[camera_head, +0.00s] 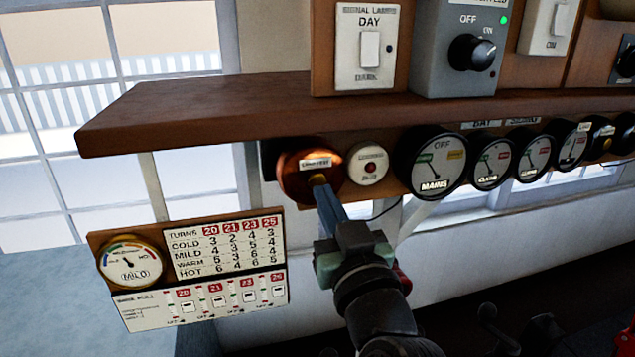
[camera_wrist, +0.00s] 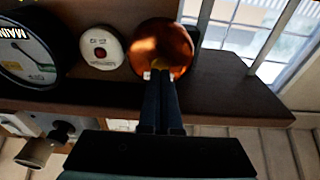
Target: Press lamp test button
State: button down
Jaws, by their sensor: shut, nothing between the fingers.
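The lamp test button unit is a round copper-coloured housing (camera_head: 295,181) with a small white label, under the wooden shelf's left part. It also shows in the wrist view (camera_wrist: 165,38), top centre. A small yellow centre (camera_head: 318,178) shows on its face right at my fingertips. My gripper (camera_head: 323,190) is shut with nothing in it, its narrow fingers pointing at the lower middle of the housing. In the wrist view the fingertips (camera_wrist: 158,78) overlap the housing's lower edge. I cannot tell whether they touch the button or how far it is pressed in.
A white round unit with a red centre (camera_head: 369,167) sits just right of the housing. A row of black gauges, starting with MAINS (camera_head: 436,163), runs on to the right. The wooden shelf (camera_head: 200,112) overhangs above. A chart board (camera_head: 195,265) hangs lower left.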

jog(key=shift+w, duration=0.2)
jog(key=shift+x, duration=0.8)
jog(key=shift+b+v, duration=0.4)
jog(key=shift+v, duration=0.45)
jog(key=shift+s, duration=0.1)
jog(key=shift+r+b+v, duration=0.15)
jog(key=shift+r+v, duration=0.05)
jog(key=shift+v, duration=1)
jog(key=shift+r+b+v, duration=0.15)
jog(key=shift+v, duration=1.05)
jog(key=shift+s, duration=0.1)
